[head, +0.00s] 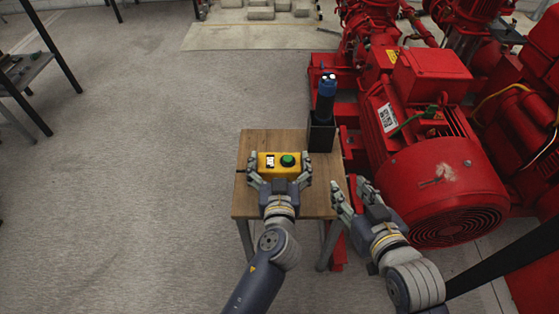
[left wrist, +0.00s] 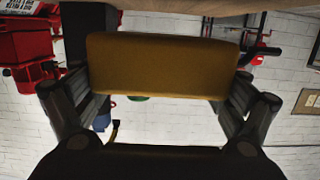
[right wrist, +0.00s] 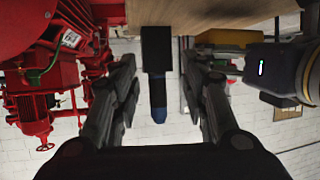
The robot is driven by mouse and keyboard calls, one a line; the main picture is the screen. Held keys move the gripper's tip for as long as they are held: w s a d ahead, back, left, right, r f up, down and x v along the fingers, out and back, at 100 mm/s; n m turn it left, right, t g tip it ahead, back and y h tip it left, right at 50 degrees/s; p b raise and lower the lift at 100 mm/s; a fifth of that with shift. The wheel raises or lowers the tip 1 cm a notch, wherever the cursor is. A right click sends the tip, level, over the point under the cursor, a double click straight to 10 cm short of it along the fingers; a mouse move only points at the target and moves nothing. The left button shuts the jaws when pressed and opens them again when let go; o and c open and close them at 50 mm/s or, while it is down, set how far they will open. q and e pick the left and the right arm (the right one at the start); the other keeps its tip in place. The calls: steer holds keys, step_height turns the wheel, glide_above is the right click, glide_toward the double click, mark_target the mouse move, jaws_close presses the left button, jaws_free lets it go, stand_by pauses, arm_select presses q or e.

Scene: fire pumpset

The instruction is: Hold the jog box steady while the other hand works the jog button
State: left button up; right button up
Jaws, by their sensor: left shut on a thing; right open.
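The yellow jog box (head: 268,170) sits on a small wooden table, with a green jog button (head: 288,160) on its top right and a white label on its left part. My left gripper (head: 279,172) is shut on the jog box, one finger at each end. In the left wrist view the box (left wrist: 162,65) fills the space between the fingers. My right gripper (head: 358,197) is open and empty, beyond the table's right edge, to the right of and nearer than the box. In the right wrist view the yellow box (right wrist: 228,38) shows partly, right of the fingers.
A blue-topped torch-like tool (head: 326,95) stands in a black holder (head: 321,135) at the table's back right. The wooden table (head: 312,200) is bare at its front right. Large red pump and motor (head: 420,150) stand close on the right.

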mark_target(280, 169)
arm_select(q)
steer(key=shift+f+b, duration=0.35)
steer(key=shift+b, duration=0.05)
steer(key=shift+f+b, duration=0.4)
steer(key=shift+b, duration=0.05)
steer(key=shift+d+f+b, duration=0.1)
steer(key=shift+f+b, duration=0.5)
steer(key=shift+b, duration=0.05)
steer(key=shift+s+f, duration=0.1)
steer(key=shift+f, duration=0.15)
arm_select(e)
step_height(280, 169, up, 16)
steer(key=a+t+y, duration=0.2)
steer(key=t+y, duration=0.1)
steer(key=t, duration=0.6)
steer(key=shift+w+a+n, duration=0.3)
stand_by(0.7)
steer(key=shift+f, duration=0.15)
jaws_close()
steer(key=shift+d, duration=0.1)
arm_select(q)
steer(key=shift+r, duration=0.1)
stand_by(1.0)
